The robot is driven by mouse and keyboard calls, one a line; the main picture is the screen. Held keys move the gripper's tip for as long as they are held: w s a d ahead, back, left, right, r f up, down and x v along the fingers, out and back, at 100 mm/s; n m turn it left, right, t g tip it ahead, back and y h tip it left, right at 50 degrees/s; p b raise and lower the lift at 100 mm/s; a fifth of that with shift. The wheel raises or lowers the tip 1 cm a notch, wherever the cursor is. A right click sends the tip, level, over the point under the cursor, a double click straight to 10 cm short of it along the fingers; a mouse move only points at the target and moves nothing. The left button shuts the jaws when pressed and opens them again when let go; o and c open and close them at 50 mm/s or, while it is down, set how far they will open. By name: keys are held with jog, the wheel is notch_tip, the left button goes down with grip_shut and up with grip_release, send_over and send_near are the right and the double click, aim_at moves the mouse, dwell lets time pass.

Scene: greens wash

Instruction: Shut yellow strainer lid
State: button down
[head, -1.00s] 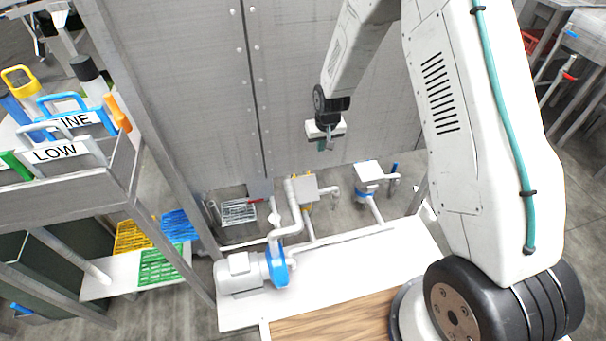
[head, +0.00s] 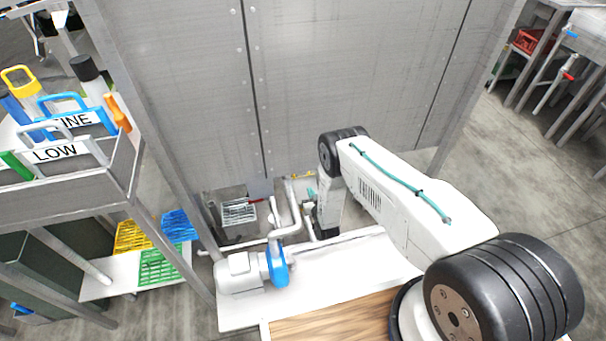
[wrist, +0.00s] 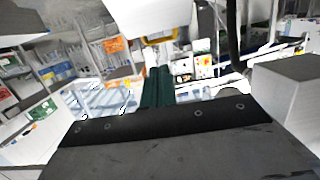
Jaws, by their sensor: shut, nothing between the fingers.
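My gripper (head: 311,194) is low over the pipework behind the white platform, its teal fingers together and empty. In the wrist view the dark green fingers (wrist: 157,85) point forward. A yellow strip, likely on the yellow strainer lid (wrist: 161,38), shows just beyond the fingertips, under a large white panel. I see a gap between the fingertips and the strip, but contact is hard to judge. In the head view only a little yellow (head: 303,175) shows behind the gripper. My arm and gripper hide most of the strainer, and I cannot tell the lid's angle.
White pipes (head: 287,215) and a pump with a blue ring (head: 278,267) stand left of my gripper. A grey metal wall (head: 330,80) rises close behind. A grate (head: 238,212) lies at left.

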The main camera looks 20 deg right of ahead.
aim_at(303, 184)
jog(key=w, duration=0.4)
jog(key=w+f, duration=0.1)
jog(key=w, duration=0.4)
jog(key=w+f, duration=0.1)
jog(key=w, duration=0.3)
jog(key=shift+w+a+f, duration=0.1)
jog(key=shift+w+f, duration=0.1)
jog(key=shift+w, duration=0.1)
